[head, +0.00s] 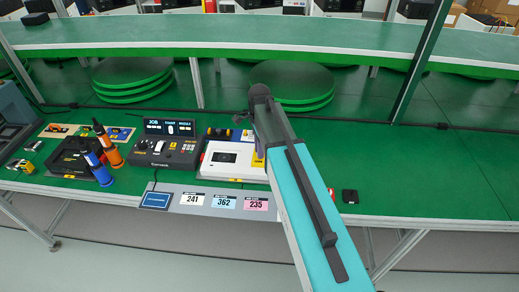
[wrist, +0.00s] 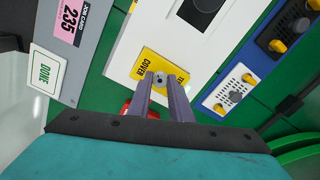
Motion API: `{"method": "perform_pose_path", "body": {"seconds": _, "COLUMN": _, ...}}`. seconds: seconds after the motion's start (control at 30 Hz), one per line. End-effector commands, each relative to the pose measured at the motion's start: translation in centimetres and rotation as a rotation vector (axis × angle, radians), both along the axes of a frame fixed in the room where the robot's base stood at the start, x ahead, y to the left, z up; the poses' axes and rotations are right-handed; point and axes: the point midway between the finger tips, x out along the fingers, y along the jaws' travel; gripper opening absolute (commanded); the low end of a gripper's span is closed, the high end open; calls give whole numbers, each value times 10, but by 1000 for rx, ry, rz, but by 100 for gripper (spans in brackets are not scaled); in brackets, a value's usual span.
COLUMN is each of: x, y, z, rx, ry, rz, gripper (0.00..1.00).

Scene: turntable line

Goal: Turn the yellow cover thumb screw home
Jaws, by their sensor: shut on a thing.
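The yellow cover plate (wrist: 145,62) lies on the near edge of a white unit (wrist: 180,35) in the wrist view, with part of its lettering behind my fingers. A small grey thumb screw (wrist: 161,79) stands on it. My gripper (wrist: 162,82) is shut on this screw from above, one finger on each side. In the head view the white unit (head: 226,160) sits mid-table, and a bit of the yellow plate (head: 258,162) shows beside my arm. My arm hides the screw there.
A control console (head: 167,146) stands left of the white unit. Orange (head: 106,145) and blue (head: 97,168) tools stand further left. Cards lie along the front strip (head: 180,204). A knobbed panel (wrist: 232,92) is close to my fingers. The green table (head: 430,180) is clear at right.

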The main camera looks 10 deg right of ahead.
Motion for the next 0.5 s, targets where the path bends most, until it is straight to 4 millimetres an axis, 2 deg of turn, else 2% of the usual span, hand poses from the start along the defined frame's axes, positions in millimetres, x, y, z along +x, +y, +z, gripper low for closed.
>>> {"method": "perform_pose_path", "body": {"seconds": 0.5, "x": 3, "y": 0, "z": 3, "rx": 0, "ry": -8, "rz": -470, "gripper": 0}}
